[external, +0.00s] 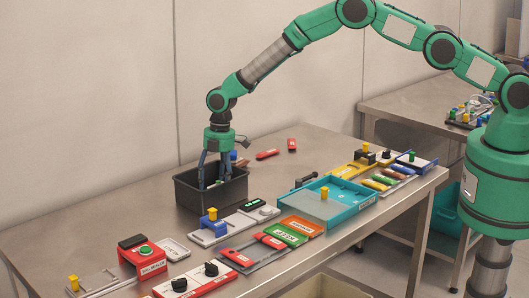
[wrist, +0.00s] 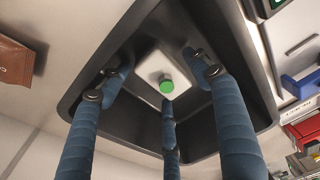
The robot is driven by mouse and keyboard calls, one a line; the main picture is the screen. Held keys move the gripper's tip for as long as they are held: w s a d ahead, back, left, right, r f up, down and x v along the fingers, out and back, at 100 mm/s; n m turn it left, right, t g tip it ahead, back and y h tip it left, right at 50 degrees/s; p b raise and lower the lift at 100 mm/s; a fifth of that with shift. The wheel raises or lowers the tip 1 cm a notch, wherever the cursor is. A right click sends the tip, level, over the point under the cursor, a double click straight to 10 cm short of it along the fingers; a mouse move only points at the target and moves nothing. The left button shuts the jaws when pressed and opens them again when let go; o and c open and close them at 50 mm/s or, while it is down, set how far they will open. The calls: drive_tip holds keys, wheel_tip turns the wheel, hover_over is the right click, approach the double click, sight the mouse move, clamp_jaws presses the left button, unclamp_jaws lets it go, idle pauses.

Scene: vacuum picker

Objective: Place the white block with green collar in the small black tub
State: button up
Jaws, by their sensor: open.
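The black tub (external: 210,193) stands on the steel table against the wall side. My gripper (external: 212,180) points down into it, its blue fingers reaching below the rim. In the wrist view, the white block with green collar (wrist: 152,72) is inside the tub (wrist: 92,127), green end facing the camera. The spread fingers of my gripper (wrist: 156,78) stand around the block, open, with gaps showing between them and it. Whether the block rests flat on the tub floor is hard to tell. In the external view the tub wall hides the block.
A grey tray with a blue and yellow part (external: 213,220) sits close in front of the tub. A teal tray (external: 330,207) and red parts lie to the right. A brown packet (wrist: 15,60) lies beside the tub in the wrist view. Red pieces (external: 267,154) lie behind.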

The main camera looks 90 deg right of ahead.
wheel_tip(320, 180, up, 12)
drive_tip(key=d, duration=0.1)
drive_tip(key=shift+s+f+b, duration=0.15)
drive_tip(key=shift+s+b, duration=0.3)
idle(0.6)
